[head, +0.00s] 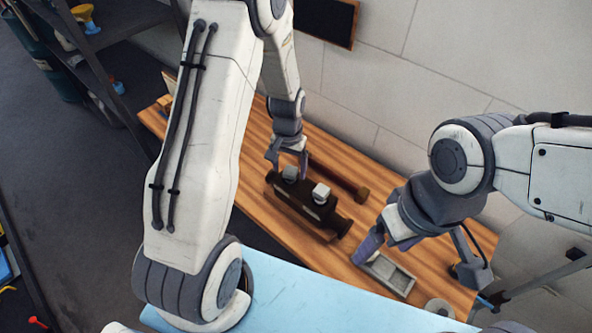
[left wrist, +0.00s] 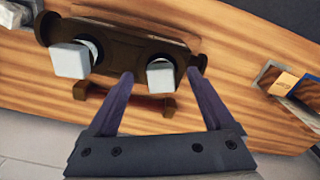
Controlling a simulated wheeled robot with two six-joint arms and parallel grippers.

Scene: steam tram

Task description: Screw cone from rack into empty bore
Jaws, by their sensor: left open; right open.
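A dark brown metal body (head: 310,205) with flanged ends lies on the wooden bench. Two pale square-headed pieces stand up from it, a left one (head: 290,173) and a right one (head: 321,193). I cannot tell which part is the rack, and no empty bore is clearly visible. My left gripper (head: 288,169) is open, with its fingers on either side of the left piece. In the left wrist view this piece (left wrist: 160,75) shows between the open fingertips, and the other piece (left wrist: 71,61) is to the left. My right gripper (head: 420,268) is open and empty above the bench.
A grey rectangular tray (head: 404,283) lies below my right gripper, with a round grey part (head: 439,307) near it. A brown bar (head: 340,178) lies behind the body. Shelving (head: 95,70) stands at the left, and a wall (head: 400,70) rises behind the bench.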

